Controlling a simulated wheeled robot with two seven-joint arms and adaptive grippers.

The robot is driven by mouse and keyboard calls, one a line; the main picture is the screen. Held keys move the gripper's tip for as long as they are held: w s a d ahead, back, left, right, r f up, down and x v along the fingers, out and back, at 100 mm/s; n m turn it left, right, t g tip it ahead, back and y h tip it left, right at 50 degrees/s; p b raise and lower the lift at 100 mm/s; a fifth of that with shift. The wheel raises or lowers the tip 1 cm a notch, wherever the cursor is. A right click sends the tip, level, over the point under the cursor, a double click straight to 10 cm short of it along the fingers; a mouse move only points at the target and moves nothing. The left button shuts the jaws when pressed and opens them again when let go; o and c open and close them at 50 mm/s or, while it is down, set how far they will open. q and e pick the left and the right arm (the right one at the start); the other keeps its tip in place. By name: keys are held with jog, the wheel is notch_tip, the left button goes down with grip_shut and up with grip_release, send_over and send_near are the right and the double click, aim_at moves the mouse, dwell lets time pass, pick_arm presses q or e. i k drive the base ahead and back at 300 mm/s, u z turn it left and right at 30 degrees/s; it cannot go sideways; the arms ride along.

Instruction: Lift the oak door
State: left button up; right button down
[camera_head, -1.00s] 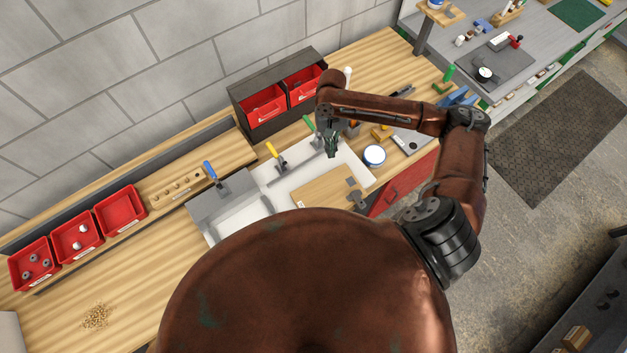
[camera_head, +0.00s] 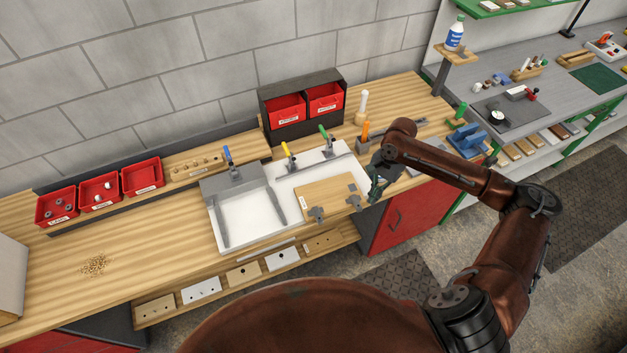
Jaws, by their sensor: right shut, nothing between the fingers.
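A light wooden panel (camera_head: 325,197), which looks like the oak door, lies flat in the right part of a white tray (camera_head: 245,222) on the bench. It has a small white label at its left edge and two grey hinge-like fittings (camera_head: 317,214) along its near and right edges. My right gripper (camera_head: 375,190) is shut and empty, pointing down just right of the panel. Whether it touches the tray edge I cannot tell. My left gripper is not in view.
Blue, yellow and green-handled clamps (camera_head: 290,158) stand along the tray's back. A dark rack with red bins (camera_head: 287,109) stands behind. Red bins (camera_head: 142,176) sit at left. A shelf below holds small panels (camera_head: 243,274).

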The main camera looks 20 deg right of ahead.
aim_at(330, 193)
jog(key=u, duration=3.8)
jog(key=k, duration=2.25)
jog(key=z, duration=1.2)
